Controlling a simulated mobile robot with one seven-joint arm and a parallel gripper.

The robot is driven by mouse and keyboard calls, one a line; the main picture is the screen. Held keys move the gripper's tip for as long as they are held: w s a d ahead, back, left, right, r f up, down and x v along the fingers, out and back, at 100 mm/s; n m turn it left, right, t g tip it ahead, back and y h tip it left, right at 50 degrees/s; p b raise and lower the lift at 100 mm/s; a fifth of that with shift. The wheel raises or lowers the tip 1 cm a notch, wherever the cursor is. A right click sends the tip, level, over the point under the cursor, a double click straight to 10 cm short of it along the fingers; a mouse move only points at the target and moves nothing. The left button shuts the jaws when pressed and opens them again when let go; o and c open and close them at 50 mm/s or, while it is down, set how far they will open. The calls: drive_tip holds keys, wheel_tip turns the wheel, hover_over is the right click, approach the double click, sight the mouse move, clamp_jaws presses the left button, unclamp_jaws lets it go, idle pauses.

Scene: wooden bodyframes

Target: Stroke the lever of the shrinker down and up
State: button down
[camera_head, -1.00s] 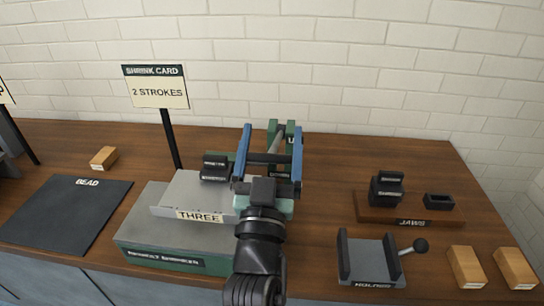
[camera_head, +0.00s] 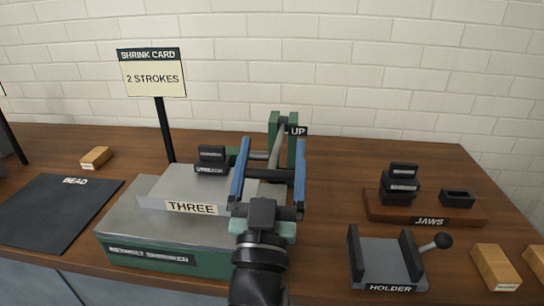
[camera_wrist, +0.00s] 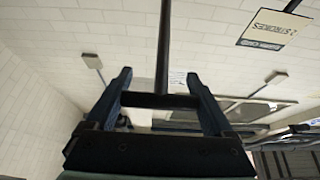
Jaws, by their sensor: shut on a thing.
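The shrinker has a green base (camera_head: 215,264) with a grey top, and a green post (camera_head: 274,128) behind it. A plate marked THREE (camera_head: 165,187) lies on the base, beside stacked black jaws (camera_head: 211,161). The grey lever (camera_head: 275,153) slants from the post, near an UP label (camera_head: 298,131), toward my gripper. My gripper (camera_head: 269,160) has blue fingers and is shut on the lever's dark crossbar. In the wrist view the crossbar (camera_wrist: 160,100) spans between the fingers, and a dark rod rises from it. My gripper hides part of the lever and base.
A SHRINK CARD sign (camera_head: 152,78) reading 2 STROKES stands behind the shrinker. A dark BEAD mat (camera_head: 60,215) lies left. At right are a HOLDER (camera_head: 385,262) with a knob, a JAWS tray (camera_head: 470,214) and wooden blocks (camera_head: 495,265). The back right tabletop is clear.

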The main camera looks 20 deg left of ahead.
sight(270, 178)
drive_tip(key=shift+s+f+b, duration=0.15)
drive_tip(key=shift+f+b, duration=0.25)
drive_tip(key=shift+f, duration=0.1)
drive_tip(key=shift+s+f+b, duration=0.15)
drive_tip(key=shift+f+b, duration=0.25)
drive_tip(key=shift+f, duration=0.1)
unclamp_jaws()
drive_tip(key=shift+s+d, duration=0.1)
drive_tip(key=shift+s+d+f, duration=0.1)
drive_tip(key=shift+s+f, duration=0.2)
drive_tip(key=shift+s, duration=0.15)
drive_tip(key=b+v, duration=0.3)
drive_tip(key=v, duration=0.9)
drive_tip(key=shift+b, duration=0.3)
drive_tip(key=shift+r, duration=0.15)
